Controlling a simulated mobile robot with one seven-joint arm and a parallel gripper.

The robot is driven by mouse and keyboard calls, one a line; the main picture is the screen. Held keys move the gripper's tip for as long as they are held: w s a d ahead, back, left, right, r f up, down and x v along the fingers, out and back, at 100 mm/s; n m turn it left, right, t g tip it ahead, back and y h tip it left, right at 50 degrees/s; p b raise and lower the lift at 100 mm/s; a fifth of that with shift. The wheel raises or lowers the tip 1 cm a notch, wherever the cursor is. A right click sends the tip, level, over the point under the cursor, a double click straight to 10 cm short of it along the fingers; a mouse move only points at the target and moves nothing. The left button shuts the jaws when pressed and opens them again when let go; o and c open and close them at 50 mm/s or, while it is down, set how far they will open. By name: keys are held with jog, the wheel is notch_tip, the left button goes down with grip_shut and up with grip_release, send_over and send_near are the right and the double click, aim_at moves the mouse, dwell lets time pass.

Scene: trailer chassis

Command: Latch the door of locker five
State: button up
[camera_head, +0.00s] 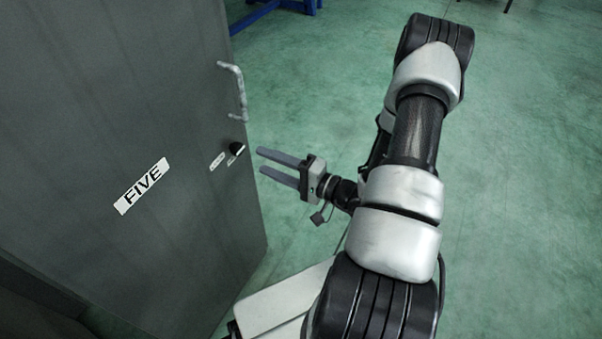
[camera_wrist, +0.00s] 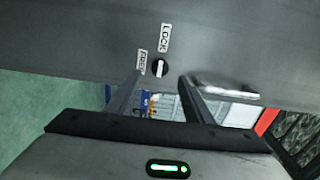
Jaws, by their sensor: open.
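The grey door of locker five (camera_head: 120,90) fills the left of the head view and carries a white FIVE label (camera_head: 142,186). A small black latch knob (camera_head: 237,148) sits near its right edge, below a metal pull handle (camera_head: 234,92). In the wrist view the knob (camera_wrist: 160,68) shows a pale bar, with a LOCK label (camera_wrist: 165,38) and a second label (camera_wrist: 142,62) beside it. My gripper (camera_head: 260,161) is open and empty, its fingers pointing at the door's edge just right of the knob, apparently apart from it. The handle (camera_wrist: 225,91) is right of my fingers in the wrist view.
The green floor (camera_head: 520,200) is open to the right of the door. A blue frame (camera_head: 275,12) stands at the back. A red strip (camera_wrist: 266,121) and cluttered background show below the door's edge in the wrist view.

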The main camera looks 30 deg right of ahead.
jog(key=v, duration=1)
jog(key=shift+r, duration=0.1)
